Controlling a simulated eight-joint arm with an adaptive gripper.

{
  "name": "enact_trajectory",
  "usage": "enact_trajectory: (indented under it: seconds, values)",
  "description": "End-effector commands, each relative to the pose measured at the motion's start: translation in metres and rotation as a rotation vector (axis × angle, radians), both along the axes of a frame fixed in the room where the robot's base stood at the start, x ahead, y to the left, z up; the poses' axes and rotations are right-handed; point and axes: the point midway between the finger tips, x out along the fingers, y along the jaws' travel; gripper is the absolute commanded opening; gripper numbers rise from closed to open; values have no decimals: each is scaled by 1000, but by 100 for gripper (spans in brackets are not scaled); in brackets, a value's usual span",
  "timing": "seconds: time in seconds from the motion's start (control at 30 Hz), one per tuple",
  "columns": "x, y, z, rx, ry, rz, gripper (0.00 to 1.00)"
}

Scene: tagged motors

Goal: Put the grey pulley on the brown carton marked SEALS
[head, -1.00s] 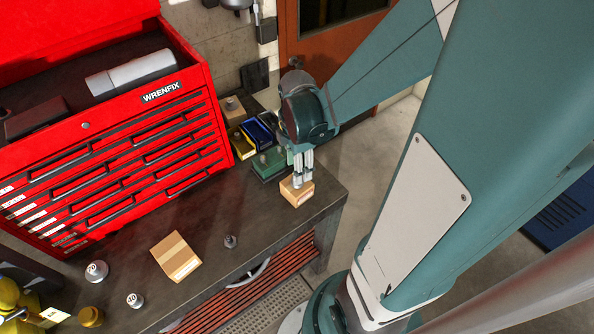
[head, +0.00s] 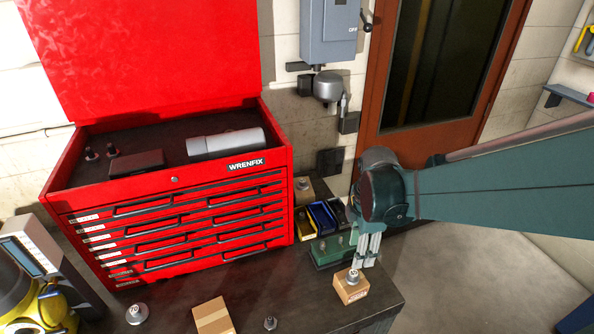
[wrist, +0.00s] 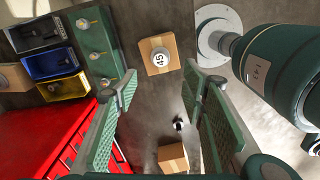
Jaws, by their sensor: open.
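A grey round piece tagged 45, which looks like the pulley (wrist: 161,58), sits on top of a small brown carton (wrist: 148,69). In the head view the piece (head: 353,276) and that carton (head: 350,292) are near the bench's right end. The carton's front label is too small to read. My gripper (head: 364,262) is just above and behind the piece, clear of it. In the wrist view my gripper (wrist: 165,88) is open, with nothing between its fingers.
A green pegged block (head: 331,250) and small bins (head: 322,218) stand close behind the carton. Another carton with a grey piece on it (head: 304,188) is farther back. The red tool chest (head: 180,225) is left. A flat carton (head: 213,316) and small dark part (head: 270,323) lie in front.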

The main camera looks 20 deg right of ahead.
Motion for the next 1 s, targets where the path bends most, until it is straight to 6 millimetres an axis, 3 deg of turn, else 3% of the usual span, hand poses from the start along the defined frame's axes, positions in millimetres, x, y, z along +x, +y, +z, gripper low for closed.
enact_trajectory:
  seconds: [0.67,1.0]
  values:
    - [0,3,3,-3,-12,-25,41]
    - [3,27,28,-16,-110,-240,41]
